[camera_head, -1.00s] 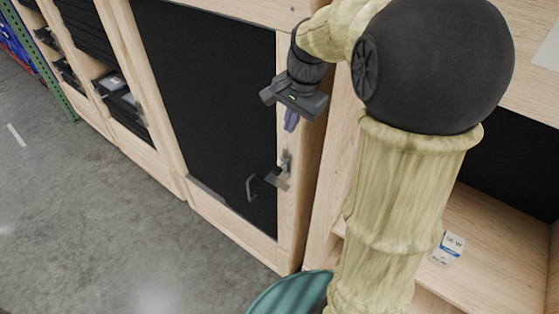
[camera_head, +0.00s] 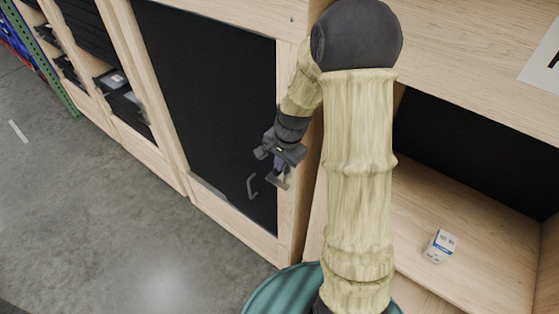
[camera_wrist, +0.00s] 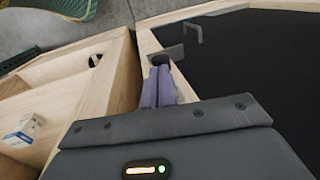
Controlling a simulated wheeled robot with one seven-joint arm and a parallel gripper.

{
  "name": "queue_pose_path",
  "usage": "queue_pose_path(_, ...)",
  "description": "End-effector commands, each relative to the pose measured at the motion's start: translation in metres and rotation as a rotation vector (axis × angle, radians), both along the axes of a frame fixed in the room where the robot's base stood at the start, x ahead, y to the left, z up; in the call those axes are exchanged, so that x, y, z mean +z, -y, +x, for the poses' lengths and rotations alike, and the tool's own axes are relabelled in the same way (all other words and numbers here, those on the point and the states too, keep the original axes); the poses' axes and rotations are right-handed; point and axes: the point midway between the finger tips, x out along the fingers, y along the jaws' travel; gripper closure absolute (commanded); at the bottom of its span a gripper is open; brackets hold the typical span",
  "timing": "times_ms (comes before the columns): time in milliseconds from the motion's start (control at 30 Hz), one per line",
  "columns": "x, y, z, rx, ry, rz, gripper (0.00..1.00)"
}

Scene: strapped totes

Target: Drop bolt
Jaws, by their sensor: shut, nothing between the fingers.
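The grey metal bolt (camera_head: 279,182) sits on the wooden frame at the right edge of the black-panelled cabinet door. In the wrist view the bolt's flat plate (camera_wrist: 170,52) shows just beyond my fingertips. My gripper (camera_head: 279,170) is at the upper part of the bolt and hides much of it in the head view. In the wrist view the two purple fingers of my gripper (camera_wrist: 159,72) are together with nothing between them. Whether the fingertips touch the bolt I cannot tell.
A bent door handle (camera_head: 252,186) stands out from the black door panel (camera_head: 215,110), left of the bolt. An open wooden shelf (camera_head: 480,250) to the right holds a small white and blue box (camera_head: 440,245). Clear grey floor (camera_head: 90,220) lies in front of the cabinets.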

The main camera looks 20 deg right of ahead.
Motion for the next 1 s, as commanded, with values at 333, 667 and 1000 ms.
queue_pose_path(333,-0.009,-0.001,0.001,0.000,0.001,-0.001,1.00)
queue_pose_path(667,-0.025,-0.001,0.001,-0.001,-0.001,0.001,1.00)
queue_pose_path(1000,-0.044,-0.001,0.001,0.000,-0.002,0.001,1.00)
